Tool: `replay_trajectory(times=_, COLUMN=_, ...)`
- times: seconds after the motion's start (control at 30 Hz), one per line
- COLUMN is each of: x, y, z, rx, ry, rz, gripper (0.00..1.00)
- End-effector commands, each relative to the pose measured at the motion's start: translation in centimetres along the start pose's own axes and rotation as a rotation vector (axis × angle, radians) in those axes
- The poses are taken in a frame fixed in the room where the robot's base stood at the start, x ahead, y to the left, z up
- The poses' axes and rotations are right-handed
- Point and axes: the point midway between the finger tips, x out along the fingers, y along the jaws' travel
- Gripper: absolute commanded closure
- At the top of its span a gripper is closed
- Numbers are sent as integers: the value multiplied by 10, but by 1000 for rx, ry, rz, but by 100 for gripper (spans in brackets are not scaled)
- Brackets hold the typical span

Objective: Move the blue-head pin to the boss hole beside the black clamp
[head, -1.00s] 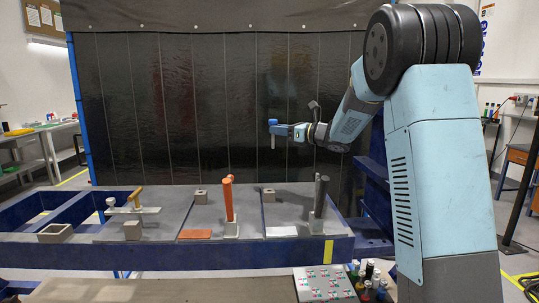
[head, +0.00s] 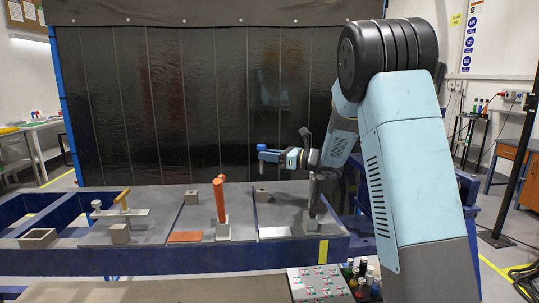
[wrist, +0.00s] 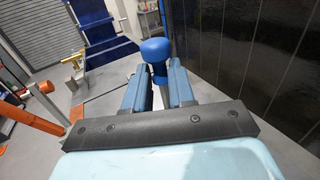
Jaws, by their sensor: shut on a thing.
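My gripper (head: 270,155) is shut on the blue-head pin (head: 261,148). In the wrist view the pin's rounded blue head (wrist: 157,50) stands up between the two blue fingers; its shank is largely hidden there. In the head view the pin hangs upright above a small grey boss block (head: 262,197), apart from it; depth between them is hard to judge. The black clamp (head: 315,193) stands upright to the right of that block, partly close to my arm. The block's hole is too small to make out.
An orange clamp (head: 219,200) stands left, with another grey block (head: 192,197) behind it. A yellow-handled clamp (head: 122,203) and more blocks are farther left. A dark curtain (head: 200,100) hangs behind. A button panel (head: 317,282) is in front.

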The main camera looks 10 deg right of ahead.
Motion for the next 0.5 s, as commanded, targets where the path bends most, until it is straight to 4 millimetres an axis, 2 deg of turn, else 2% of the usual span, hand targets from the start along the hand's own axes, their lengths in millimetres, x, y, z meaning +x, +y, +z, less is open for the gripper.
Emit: replay_trajectory(times=0.5, x=-2, y=-2, z=-40, rx=1, ry=0, rz=-3, gripper=100)
